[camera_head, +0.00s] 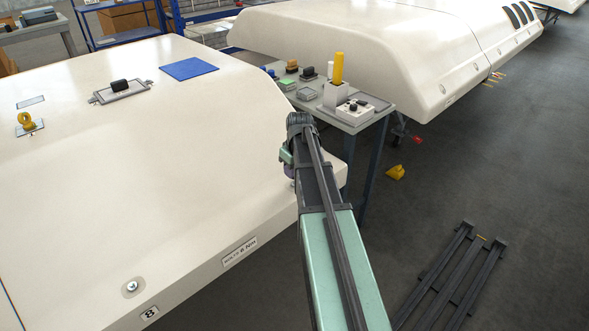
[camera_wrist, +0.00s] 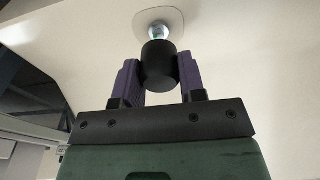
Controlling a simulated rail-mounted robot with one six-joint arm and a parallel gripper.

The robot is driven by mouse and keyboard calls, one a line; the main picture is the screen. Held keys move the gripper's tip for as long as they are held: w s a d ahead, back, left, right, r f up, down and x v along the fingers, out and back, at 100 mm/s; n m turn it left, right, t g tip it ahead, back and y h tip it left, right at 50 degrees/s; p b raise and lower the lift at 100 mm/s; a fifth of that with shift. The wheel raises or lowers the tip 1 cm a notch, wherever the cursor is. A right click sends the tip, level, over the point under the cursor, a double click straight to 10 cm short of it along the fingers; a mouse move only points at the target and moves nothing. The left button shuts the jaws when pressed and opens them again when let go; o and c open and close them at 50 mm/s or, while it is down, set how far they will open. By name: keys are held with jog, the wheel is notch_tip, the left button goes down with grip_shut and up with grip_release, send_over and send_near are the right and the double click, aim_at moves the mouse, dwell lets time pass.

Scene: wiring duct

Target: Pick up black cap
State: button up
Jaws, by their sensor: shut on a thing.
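The black cap (camera_wrist: 160,66) is a short dark cylinder between the two purple fingers of my gripper (camera_wrist: 160,75) in the wrist view. The fingers are shut on its sides. Just beyond the cap, a shiny metal fitting (camera_wrist: 158,31) sits on a pale rounded plate on the white body panel (camera_wrist: 240,45). The cap overlaps the lower part of the fitting in the picture; I cannot tell whether it is still seated on it. In the head view my arm hides the cap and nearly all of my gripper, beside the near white panel's right end.
The near white panel (camera_head: 90,150) fills the left, with a blue mat (camera_head: 188,69) on top. A grey cart (camera_head: 377,103) behind my arm carries a yellow cylinder (camera_head: 338,69) and several small parts.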

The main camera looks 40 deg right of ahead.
notch_tip(320, 180, up, 16)
jog(key=p, duration=1.4)
jog(key=shift+r+p, duration=2.3)
jog(key=shift+p, duration=0.05)
jog(key=shift+a, duration=0.1)
